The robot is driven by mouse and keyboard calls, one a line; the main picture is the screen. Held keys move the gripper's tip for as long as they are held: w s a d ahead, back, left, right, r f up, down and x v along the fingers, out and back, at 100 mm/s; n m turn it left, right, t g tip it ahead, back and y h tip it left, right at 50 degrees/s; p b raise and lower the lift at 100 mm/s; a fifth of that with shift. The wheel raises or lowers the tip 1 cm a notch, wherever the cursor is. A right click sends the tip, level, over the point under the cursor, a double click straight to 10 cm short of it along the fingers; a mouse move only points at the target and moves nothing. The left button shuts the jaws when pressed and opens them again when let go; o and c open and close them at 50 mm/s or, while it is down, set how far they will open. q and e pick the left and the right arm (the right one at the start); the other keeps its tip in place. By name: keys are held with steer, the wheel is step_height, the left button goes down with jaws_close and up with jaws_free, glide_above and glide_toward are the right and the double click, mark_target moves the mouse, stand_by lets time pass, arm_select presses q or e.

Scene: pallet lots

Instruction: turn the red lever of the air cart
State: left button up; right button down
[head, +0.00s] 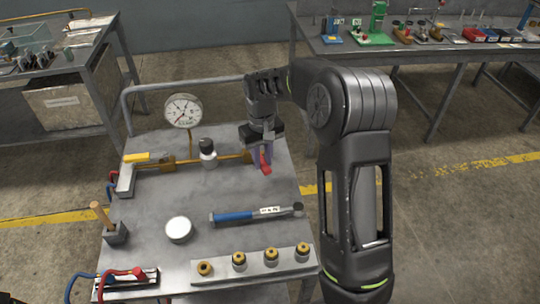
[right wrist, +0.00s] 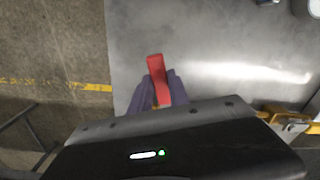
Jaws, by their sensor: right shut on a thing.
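The air cart (head: 150,215) is a grey metal table with a push handle at its back left. The red lever (head: 265,162) sits at the right end of a brass pipe near the back right of the cart top. My right gripper (head: 261,152) comes down over it from above, its purple fingers closed around the lever. In the right wrist view the red lever (right wrist: 156,68) sticks out beyond the fingers, and its base is hidden by the gripper body. My left gripper is in neither view.
A pressure gauge (head: 183,111), a dark-capped fitting (head: 208,152) and a yellow-handled part (head: 148,157) stand along the pipe. A blue-handled tool (head: 255,214), a white round tin (head: 179,229) and a rail (head: 225,271) with brass fittings lie nearer. Benches stand behind.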

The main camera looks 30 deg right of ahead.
steer(key=shift+w+a+m, duration=0.2)
steer(key=shift+a+m, duration=0.5)
steer(key=shift+m, duration=0.25)
steer(key=shift+w+a+m, duration=0.2)
steer(key=shift+a+m, duration=0.5)
steer(key=shift+m, duration=0.25)
steer(key=c, duration=1.2)
jaws_free()
steer(key=shift+c, duration=0.2)
steer(key=shift+r, duration=0.1)
step_height(320, 180, up, 8)
steer(key=shift+b, duration=0.35)
